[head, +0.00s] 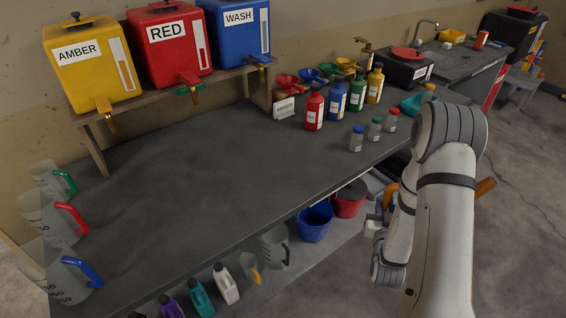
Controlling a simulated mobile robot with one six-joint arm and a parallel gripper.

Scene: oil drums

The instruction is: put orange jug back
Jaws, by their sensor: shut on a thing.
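My arm crosses the right of the head view, with its wrist bent down in front of the bench edge. My gripper (376,222) shows only in part beside the wrist and is shut; its fingertips are hard to make out. An orange piece (390,194), which looks like part of the orange jug, is right at the gripper, in front of the bench. Another orange piece (485,187) shows on the far side of my arm. My arm hides whatever lies between the two, so I cannot tell the jug's full shape or tilt.
Clear jugs with green, red and blue (82,271) handles stand at the bench's left end. Drums stand on a rack behind. Several bottles (314,112) stand at the bench's right. Below are a blue bucket (314,222) and red bucket (349,199). The bench's middle (210,190) is clear.

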